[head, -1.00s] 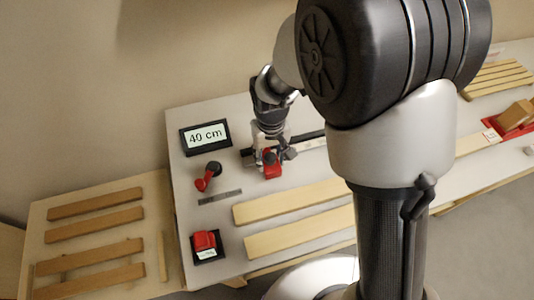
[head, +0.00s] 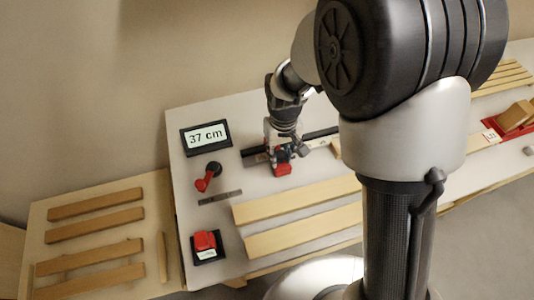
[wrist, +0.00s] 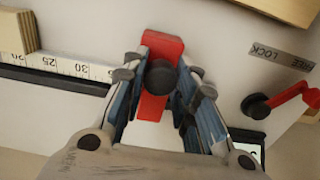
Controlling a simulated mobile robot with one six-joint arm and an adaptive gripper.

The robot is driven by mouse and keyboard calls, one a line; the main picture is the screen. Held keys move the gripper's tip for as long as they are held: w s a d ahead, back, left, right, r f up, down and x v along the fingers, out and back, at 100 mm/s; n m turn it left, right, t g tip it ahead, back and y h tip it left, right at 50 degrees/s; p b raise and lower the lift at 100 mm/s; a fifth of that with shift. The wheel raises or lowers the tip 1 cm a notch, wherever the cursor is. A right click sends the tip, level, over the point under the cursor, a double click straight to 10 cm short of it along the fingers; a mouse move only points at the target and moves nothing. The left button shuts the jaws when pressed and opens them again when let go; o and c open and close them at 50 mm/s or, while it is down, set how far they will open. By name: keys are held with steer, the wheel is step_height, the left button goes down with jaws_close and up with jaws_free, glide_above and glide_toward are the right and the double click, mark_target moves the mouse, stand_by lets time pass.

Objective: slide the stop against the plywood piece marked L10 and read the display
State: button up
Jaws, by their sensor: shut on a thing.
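The red stop (head: 282,169) sits on the measuring rail (head: 318,139), and my gripper (head: 281,153) is shut on it. In the wrist view the stop (wrist: 172,47) has a black knob (wrist: 160,77) between the fingertips. The display (head: 206,137) reads 37 cm. In the wrist view a wooden piece (wrist: 28,32) stands at the scale (wrist: 65,66), clearly apart from the stop. No L10 mark is readable on it. In the head view a wooden end (head: 336,148) shows beside my arm, which hides the rest.
A red button (head: 205,241) is at the front left. Long boards (head: 298,201) lie in front of the rail. Several slats (head: 95,206) lie on the left table.

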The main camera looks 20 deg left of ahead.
steer(key=shift+w+d, duration=0.55)
steer(key=shift+d, duration=0.35)
steer(key=shift+w+d, duration=0.55)
steer(key=shift+d, duration=0.3)
steer(key=shift+w+d+p, duration=0.1)
steer(key=shift+w+d, duration=0.5)
steer(key=shift+d, duration=0.4)
steer(key=shift+w+d+p, duration=0.1)
steer(key=shift+w+d, duration=0.5)
steer(key=shift+d, duration=0.4)
steer(key=shift+w+d+p, duration=0.1)
steer(key=shift+w+d, duration=0.5)
steer(key=shift+d, duration=0.4)
steer(key=shift+w+d, duration=0.5)
steer(key=shift+d, duration=0.3)
steer(key=shift+w+d, duration=0.5)
steer(key=shift+d, duration=0.3)
steer(key=o, duration=0.3)
steer(key=shift+w+d, duration=0.1)
steer(key=o, duration=0.6)
